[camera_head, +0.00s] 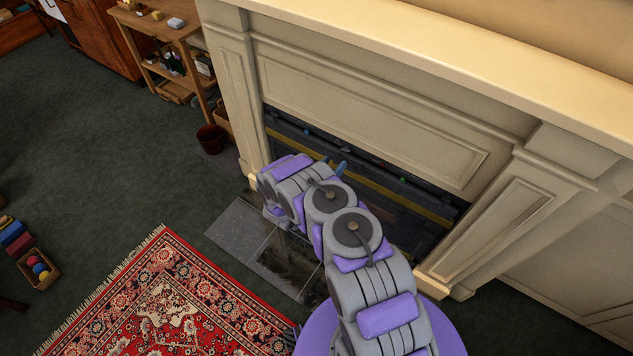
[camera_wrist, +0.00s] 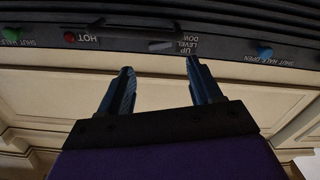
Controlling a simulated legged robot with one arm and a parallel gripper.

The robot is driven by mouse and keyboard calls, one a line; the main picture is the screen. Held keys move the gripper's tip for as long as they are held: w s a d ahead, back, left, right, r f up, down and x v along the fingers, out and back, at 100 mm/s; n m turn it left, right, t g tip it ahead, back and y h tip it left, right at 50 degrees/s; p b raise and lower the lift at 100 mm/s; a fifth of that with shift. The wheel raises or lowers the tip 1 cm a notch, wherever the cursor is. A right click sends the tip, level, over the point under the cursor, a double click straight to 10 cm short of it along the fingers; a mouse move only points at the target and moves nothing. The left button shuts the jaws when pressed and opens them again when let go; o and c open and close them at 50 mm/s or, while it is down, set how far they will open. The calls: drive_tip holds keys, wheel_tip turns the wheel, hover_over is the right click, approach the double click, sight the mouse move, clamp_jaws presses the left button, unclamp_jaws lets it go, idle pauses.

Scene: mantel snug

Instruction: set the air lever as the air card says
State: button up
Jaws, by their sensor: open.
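In the wrist view a dark control strip (camera_wrist: 115,43) runs across the top, with its lettering upside down. A blue knob (camera_wrist: 264,52) sits by "SHUT HALF OPEN", and a green knob (camera_wrist: 12,36) by "SHUT HALF". A grey lever (camera_wrist: 160,46) sits by "UP LEVEL" and a cut-off word; a red knob (camera_wrist: 69,37) is by "HOT". I cannot tell which is the air lever. My gripper (camera_wrist: 159,66) is open and empty, its fingers just short of the strip, around the grey lever's position. No air card is readable.
The cream mantel surround (camera_head: 230,90) frames the dark fireplace. A red patterned rug (camera_head: 165,300) and a crate of coloured balls (camera_head: 40,272) lie to the left. Green carpet between is clear.

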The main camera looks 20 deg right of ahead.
drive_tip(key=p+v, duration=0.2)
drive_tip(key=v, duration=0.9)
drive_tip(key=shift+c, duration=0.5)
